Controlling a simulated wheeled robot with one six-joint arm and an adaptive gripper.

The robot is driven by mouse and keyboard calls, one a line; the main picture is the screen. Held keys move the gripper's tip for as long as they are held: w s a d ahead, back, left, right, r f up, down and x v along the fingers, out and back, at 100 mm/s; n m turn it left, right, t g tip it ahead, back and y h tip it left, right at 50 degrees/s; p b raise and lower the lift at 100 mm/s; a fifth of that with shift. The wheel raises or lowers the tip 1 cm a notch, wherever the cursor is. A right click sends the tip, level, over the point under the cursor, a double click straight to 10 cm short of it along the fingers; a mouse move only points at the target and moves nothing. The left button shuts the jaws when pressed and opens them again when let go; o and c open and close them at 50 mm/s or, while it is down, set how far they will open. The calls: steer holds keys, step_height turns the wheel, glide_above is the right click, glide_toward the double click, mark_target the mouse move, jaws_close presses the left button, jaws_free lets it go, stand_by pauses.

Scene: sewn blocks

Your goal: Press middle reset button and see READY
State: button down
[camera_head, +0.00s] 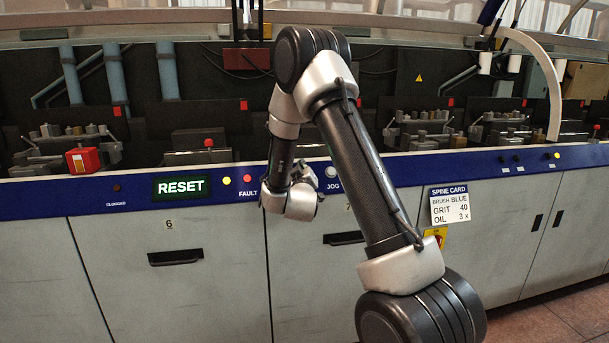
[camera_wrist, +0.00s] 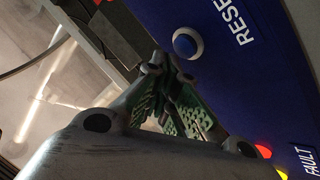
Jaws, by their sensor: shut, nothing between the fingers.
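In the wrist view a round blue button with a pale rim (camera_wrist: 187,43) sits on the blue panel beside white lettering that reads "RESE" before the frame cuts it off. My gripper (camera_wrist: 172,74) is shut and empty, its green ridged pads together; its tips appear just beside the button, apart from it in the picture. I cannot tell their height above the panel. A dark display (camera_head: 181,187) on the panel reads "RESET" in pale green letters.
Left of my arm, a yellow lamp (camera_head: 227,181) and a red lamp (camera_head: 247,179) by "FAULT" are lit. A pale JOG button (camera_head: 331,172) lies to the right. A spine card (camera_head: 450,205) is on the cabinet front. Machinery stands behind the blue rail.

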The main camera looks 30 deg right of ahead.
steer(key=shift+w+f, duration=0.25)
steer(key=shift+w, duration=0.05)
steer(key=shift+w+d+f, duration=0.2)
steer(key=shift+w+f, duration=0.1)
steer(key=shift+w, duration=0.05)
stand_by(0.8)
steer(key=shift+s+r, duration=0.1)
steer(key=shift+s, duration=0.05)
steer(key=shift+s+a+r, duration=0.2)
steer(key=shift+s+r, duration=0.25)
steer(key=shift+s, duration=0.1)
steer(key=s+r, duration=0.1)
steer(key=s, duration=0.1)
steer(key=s+a+r, duration=0.1)
steer(key=r, duration=0.1)
steer(key=shift+s+r, duration=0.1)
steer(key=shift+s, duration=0.25)
stand_by(0.9)
